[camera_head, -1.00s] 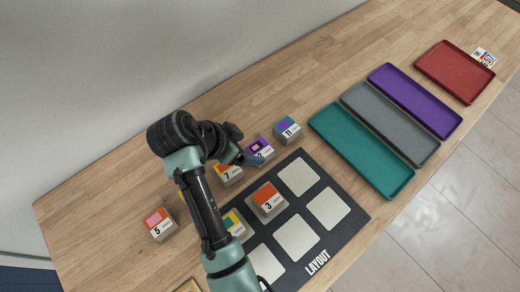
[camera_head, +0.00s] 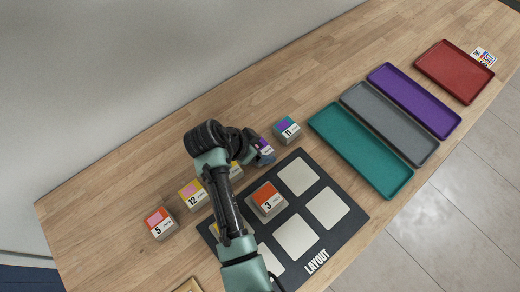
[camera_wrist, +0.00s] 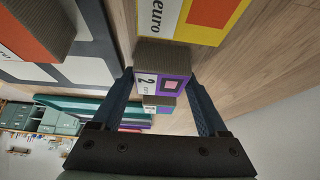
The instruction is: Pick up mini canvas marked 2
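The mini canvas marked 2 (camera_wrist: 162,82) is a small block with a purple top, a pink square and a white strip reading 2. In the wrist view it lies between the fingertips of my gripper (camera_wrist: 162,76), which is open, one finger on each side. I see no clear finger contact. In the head view the canvas (camera_head: 265,147) stands on the wooden table, partly hidden by my gripper (camera_head: 257,151).
Canvas 11 (camera_head: 286,130) stands just beyond, to the right. Canvas 3 (camera_head: 268,199) is on the dark layout board (camera_head: 318,215). Canvases 12 (camera_head: 193,194) and 5 (camera_head: 160,223) stand left. Teal (camera_head: 361,150), grey (camera_head: 390,123), purple (camera_head: 415,100) and red (camera_head: 455,72) trays lie right.

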